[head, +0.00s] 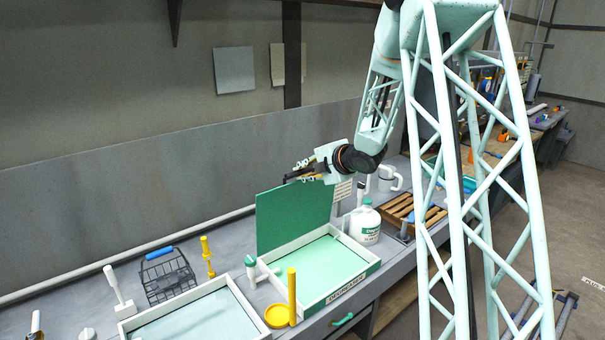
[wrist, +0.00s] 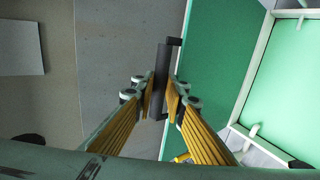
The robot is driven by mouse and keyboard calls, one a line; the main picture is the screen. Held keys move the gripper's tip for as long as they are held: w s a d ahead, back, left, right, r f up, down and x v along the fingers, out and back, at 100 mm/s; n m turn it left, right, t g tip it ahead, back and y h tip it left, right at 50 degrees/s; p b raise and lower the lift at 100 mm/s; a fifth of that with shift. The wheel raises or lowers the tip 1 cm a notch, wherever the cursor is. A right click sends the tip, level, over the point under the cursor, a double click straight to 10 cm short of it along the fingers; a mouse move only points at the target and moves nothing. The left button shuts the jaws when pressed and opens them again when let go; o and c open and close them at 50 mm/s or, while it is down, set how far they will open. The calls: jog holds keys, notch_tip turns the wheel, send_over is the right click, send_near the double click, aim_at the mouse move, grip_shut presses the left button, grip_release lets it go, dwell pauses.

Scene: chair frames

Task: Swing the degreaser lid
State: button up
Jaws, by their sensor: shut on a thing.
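The green degreaser lid (head: 290,215) stands up, close to vertical, along the back of the degreaser tank (head: 372,268). The tank is open and shows pale green liquid inside a white rim. In the wrist view the lid (wrist: 215,70) is right of centre, with the tank's light green inside (wrist: 290,75) farther right. A dark bar handle (wrist: 161,70) sticks out at the lid's edge. My gripper (wrist: 161,98) is shut on this handle, one yellow-padded finger on each side. In the head view my gripper (head: 298,174) is at the lid's upper right edge.
A white jug (head: 365,228) stands right of the tank, near a wooden crate (head: 405,208) and a grey mug (head: 390,180). A second tray (head: 195,310), a wire basket (head: 166,275) and a yellow post (head: 292,295) are to the left. The wall is close behind.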

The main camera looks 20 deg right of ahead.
jog(key=shift+s+f, duration=0.15)
jog(key=shift+f, duration=0.15)
jog(key=shift+s+d+f+b, duration=0.15)
jog(key=shift+s+f+b, duration=0.1)
jog(key=shift+s+b, duration=0.4)
jog(key=shift+s+d+f+b, duration=0.15)
jog(key=shift+s+f+b, duration=0.15)
jog(key=shift+s, duration=0.55)
jog(key=shift+o, duration=0.2)
jog(key=shift+s+d+f+b, duration=0.15)
jog(key=shift+s+b, duration=0.15)
jog(key=shift+s, duration=0.35)
jog(key=shift+s+d+f+b, duration=0.1)
jog(key=shift+s+b, duration=0.2)
jog(key=shift+s, duration=0.35)
jog(key=shift+o, duration=0.2)
jog(key=shift+s+d+f+b, duration=0.15)
jog(key=shift+s+f+b, duration=0.1)
jog(key=shift+s+b, duration=0.25)
jog(key=shift+s+d+f+b, duration=0.1)
jog(key=shift+s+f+b, duration=0.15)
jog(key=shift+s, duration=0.3)
jog(key=shift+s+d+f+b, duration=0.15)
jog(key=shift+s+f+b, duration=0.05)
jog(key=shift+s+b, duration=0.3)
jog(key=shift+s+d+f, duration=0.1)
jog(key=shift+s, duration=0.5)
jog(key=shift+f+b, duration=0.1)
jog(key=shift+b, duration=0.2)
